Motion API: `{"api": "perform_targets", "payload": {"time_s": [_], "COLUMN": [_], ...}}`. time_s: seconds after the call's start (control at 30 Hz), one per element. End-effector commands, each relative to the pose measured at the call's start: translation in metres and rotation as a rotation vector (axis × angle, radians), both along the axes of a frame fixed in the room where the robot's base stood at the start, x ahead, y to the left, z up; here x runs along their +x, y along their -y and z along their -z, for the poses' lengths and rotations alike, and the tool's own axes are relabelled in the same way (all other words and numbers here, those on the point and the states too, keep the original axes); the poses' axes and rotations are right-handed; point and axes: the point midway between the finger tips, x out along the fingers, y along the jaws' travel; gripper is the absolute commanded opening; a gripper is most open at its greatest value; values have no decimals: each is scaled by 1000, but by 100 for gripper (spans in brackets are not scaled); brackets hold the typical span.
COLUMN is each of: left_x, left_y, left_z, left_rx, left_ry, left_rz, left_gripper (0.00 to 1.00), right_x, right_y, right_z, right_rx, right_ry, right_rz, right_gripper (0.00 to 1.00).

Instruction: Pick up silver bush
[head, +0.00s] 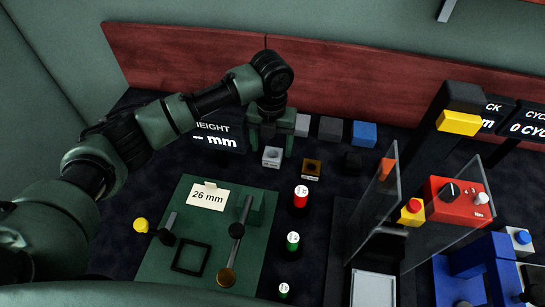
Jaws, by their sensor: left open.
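The silver bush (272,157) is a small pale grey block with a round dark hole in its top. It stands on the dark table near the middle of the head view. My left gripper (270,143) is just behind and above it, pointing down, with its green fingers apart. The fingers are on either side of the bush in the picture; I cannot tell whether they touch it. My right gripper is not in view.
A brass bush (312,168) and a black bush (352,163) stand to the right. Behind are grey blocks and a blue block (364,134). A green plate (155,262) is in front; clear panels (372,200) rise at right.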

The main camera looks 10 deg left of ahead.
Motion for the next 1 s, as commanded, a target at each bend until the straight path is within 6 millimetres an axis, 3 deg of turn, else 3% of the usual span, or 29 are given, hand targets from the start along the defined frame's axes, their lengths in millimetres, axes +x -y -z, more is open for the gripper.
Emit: {"api": "perform_targets", "payload": {"time_s": [0.23, 0.53, 0.57, 0.8, 1.0], "left_x": [2, 2, 2, 2, 3], "left_y": [2, 2, 2, 2, 2], "left_z": [36, 41, 41, 41, 40], "left_rx": [1, 1, 1, 1, 0], "left_ry": [-2, 0, 0, 0, 1], "left_rz": [0, 1, 1, 1, 1], "left_gripper": [71, 71, 65, 0, 0], "right_x": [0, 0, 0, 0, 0], "right_y": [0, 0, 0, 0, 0], "right_z": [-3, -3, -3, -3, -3], "right_rx": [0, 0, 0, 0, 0], "right_ry": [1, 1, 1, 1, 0], "right_rz": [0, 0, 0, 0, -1], "right_gripper": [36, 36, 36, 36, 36]}}
